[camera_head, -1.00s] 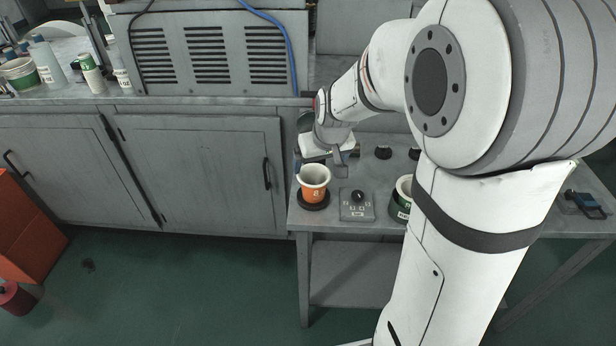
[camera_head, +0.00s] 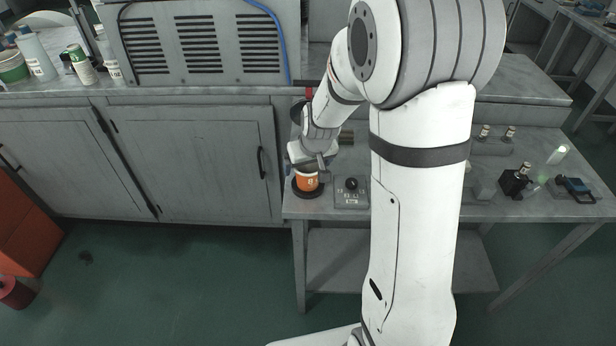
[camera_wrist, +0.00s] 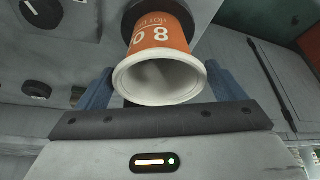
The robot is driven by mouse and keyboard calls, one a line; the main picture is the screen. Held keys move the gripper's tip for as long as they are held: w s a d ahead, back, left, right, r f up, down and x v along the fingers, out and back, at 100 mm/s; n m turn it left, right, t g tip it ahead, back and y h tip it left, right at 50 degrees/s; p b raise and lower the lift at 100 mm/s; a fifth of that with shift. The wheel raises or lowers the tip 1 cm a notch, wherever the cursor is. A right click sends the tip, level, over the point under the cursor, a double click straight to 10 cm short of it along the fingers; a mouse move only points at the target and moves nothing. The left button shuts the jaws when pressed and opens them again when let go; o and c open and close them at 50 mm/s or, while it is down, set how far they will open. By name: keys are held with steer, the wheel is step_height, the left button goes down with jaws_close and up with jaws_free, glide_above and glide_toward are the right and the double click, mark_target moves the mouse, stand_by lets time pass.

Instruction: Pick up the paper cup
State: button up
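The paper cup (camera_head: 307,181) is orange with a white rim and stands on a round black base on the grey bench. In the wrist view the cup (camera_wrist: 160,65) shows its open white mouth facing the camera, with printed figures on its side. My gripper (camera_head: 312,163) is at the cup from above and behind in the head view. In the wrist view my gripper (camera_wrist: 155,92) has one blue-grey finger on each side of the cup. The fingers are apart, and small gaps seem to show between them and the cup. The fingertips are partly hidden behind the cup.
A grey control box (camera_head: 351,193) with a black knob sits just right of the cup. Small bottles and a blue-black device (camera_head: 575,189) are at the bench's right. My arm hides the bench's middle. Grey cabinets (camera_head: 195,165) stand to the left.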

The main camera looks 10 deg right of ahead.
steer(key=c, duration=1.3)
